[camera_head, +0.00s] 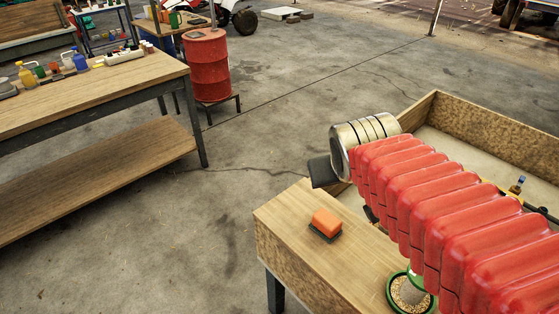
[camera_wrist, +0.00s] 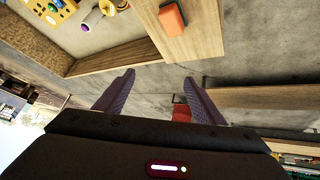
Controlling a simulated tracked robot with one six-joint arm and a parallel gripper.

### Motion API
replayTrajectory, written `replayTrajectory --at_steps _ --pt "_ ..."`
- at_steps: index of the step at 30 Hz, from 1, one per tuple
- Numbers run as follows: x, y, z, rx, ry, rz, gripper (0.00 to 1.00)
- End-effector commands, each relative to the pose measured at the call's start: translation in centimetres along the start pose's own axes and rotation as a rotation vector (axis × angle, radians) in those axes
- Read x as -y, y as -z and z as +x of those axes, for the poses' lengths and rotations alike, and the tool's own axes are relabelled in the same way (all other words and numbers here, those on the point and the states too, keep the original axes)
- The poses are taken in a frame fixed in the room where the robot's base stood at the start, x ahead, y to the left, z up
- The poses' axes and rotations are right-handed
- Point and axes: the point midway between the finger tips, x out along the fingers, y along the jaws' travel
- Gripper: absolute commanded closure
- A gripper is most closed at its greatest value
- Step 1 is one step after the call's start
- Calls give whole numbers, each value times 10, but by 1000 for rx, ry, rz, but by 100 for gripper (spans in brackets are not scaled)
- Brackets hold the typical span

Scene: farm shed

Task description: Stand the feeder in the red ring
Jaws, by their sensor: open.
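The feeder (camera_head: 398,304), with a green round base holding grain and a pale upright body, stands on the wooden bench at the lower right of the head view, partly hidden by my red arm. I cannot make out the red ring in either view; my arm covers much of the bench. My gripper (camera_head: 322,172) is partly hidden in the head view, above and beyond the bench's far edge, well apart from the feeder. In the wrist view (camera_wrist: 159,76) its two dark fingers are spread with nothing between them.
An orange-topped block (camera_head: 326,221) lies on the bench top (camera_head: 290,222). A wooden-walled bin (camera_head: 490,125) adjoins it. In the wrist view, a yellow panel (camera_wrist: 50,10) lies within wooden walls. A workbench (camera_head: 100,92) and red drum (camera_head: 207,65) stand across open concrete floor.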

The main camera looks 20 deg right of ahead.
Motion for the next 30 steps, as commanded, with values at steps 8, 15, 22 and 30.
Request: replayTrajectory --at_steps 8,15,22,30 --pt "61 -68 -45 91 160 -15 37" --pt "80 -92 -58 128 218 -25 37" --pt "79 -92 -58 129 217 -25 37" --pt "79 -92 -57 128 216 -24 37"
